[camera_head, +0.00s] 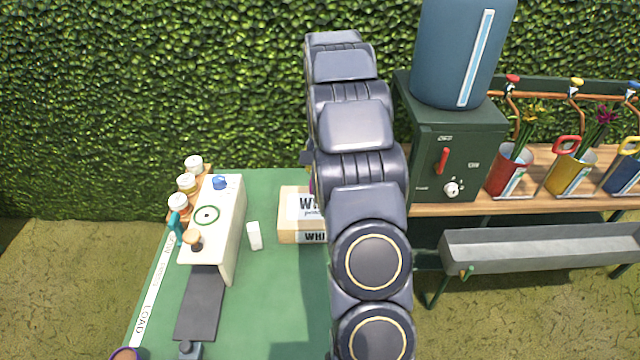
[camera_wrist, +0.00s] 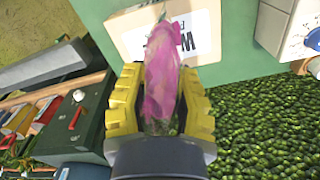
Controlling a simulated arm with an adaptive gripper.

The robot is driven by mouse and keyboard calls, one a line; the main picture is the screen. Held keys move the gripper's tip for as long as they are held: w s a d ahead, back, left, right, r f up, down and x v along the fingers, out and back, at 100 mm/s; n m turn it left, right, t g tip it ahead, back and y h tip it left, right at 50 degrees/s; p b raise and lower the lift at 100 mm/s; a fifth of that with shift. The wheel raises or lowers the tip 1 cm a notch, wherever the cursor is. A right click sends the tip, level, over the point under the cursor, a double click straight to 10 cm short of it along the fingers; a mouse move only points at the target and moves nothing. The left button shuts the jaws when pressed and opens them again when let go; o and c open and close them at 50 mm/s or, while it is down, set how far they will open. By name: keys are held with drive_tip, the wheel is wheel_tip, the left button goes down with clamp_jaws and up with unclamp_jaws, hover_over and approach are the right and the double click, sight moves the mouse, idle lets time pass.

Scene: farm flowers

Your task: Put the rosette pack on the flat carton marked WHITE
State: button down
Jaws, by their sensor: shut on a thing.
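The flat carton marked WHITE (camera_head: 287,231) lies on the green table, partly hidden by my arm in the head view. In the wrist view its tan top (camera_wrist: 128,42) and white label show behind the pack. My gripper (camera_wrist: 160,105) has yellow fingers and is shut on a pink-purple rosette pack (camera_wrist: 162,75), which sits between both fingers. The pack overlaps the carton in the wrist view; I cannot tell whether they touch. In the head view my arm hides the gripper and nearly all of the pack.
A cream machine (camera_head: 228,240) with a dark ramp (camera_head: 200,305) stands left of the carton, with several jars beside it. A small white block (camera_head: 254,236) stands between them. A green cabinet (camera_head: 458,140), flower buckets and a grey trough (camera_head: 540,247) are to the right.

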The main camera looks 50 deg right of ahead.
drive_tip(key=shift+w+d+f, duration=0.55)
drive_tip(key=shift+w+f, duration=0.05)
drive_tip(key=shift+f, duration=0.85)
drive_tip(key=shift+w+d+f, duration=0.5)
drive_tip(key=shift+w+f, duration=0.05)
drive_tip(key=shift+f, duration=0.9)
drive_tip(key=shift+w+d+f, duration=0.55)
drive_tip(key=shift+w+f, duration=0.05)
drive_tip(key=shift+f, duration=0.85)
drive_tip(key=shift+f, duration=0.2)
drive_tip(key=c, duration=0.9)
unclamp_jaws()
